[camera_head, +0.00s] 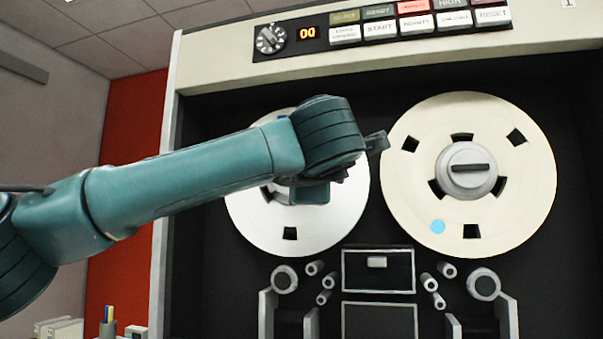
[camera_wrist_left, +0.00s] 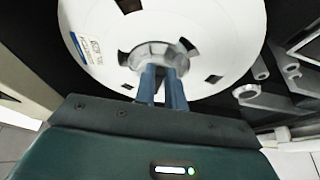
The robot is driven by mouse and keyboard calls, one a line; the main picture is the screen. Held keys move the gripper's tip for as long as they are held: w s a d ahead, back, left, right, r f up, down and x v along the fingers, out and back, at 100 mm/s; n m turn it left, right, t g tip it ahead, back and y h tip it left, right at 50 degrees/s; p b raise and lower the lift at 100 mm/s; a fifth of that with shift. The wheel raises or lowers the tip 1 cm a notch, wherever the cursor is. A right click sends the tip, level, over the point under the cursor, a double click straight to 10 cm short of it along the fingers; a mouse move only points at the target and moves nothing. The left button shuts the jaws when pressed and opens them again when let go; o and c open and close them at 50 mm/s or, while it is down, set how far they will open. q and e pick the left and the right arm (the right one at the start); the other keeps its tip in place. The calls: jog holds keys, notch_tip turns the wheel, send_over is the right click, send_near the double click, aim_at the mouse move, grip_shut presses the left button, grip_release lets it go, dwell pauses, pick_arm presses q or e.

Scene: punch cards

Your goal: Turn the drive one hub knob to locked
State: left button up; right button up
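The left white reel (camera_head: 245,215) is mounted on the tape drive, its hub mostly hidden behind my left arm in the head view. In the left wrist view its grey hub (camera_wrist_left: 140,55) is visible, with a label on the reel. My left gripper (camera_wrist_left: 164,70) has two blue fingers reaching to the hub with a narrow gap between them. The knob's bar is hidden there, and I cannot tell whether the fingers grip it. The cream right reel (camera_head: 400,185) has a grey hub knob (camera_head: 468,182) with a dark bar lying about horizontal. My right gripper is not in view.
A control panel (camera_head: 410,25) with a dial, a display reading 00 and labelled buttons runs above the reels. Below are rollers (camera_head: 284,279) and a central box (camera_head: 378,270). A marker on the panel at top right (camera_head: 568,3) reads 1.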

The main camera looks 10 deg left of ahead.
pick_arm(q)
jog(key=o, duration=0.5)
jog(key=shift+c, duration=0.2)
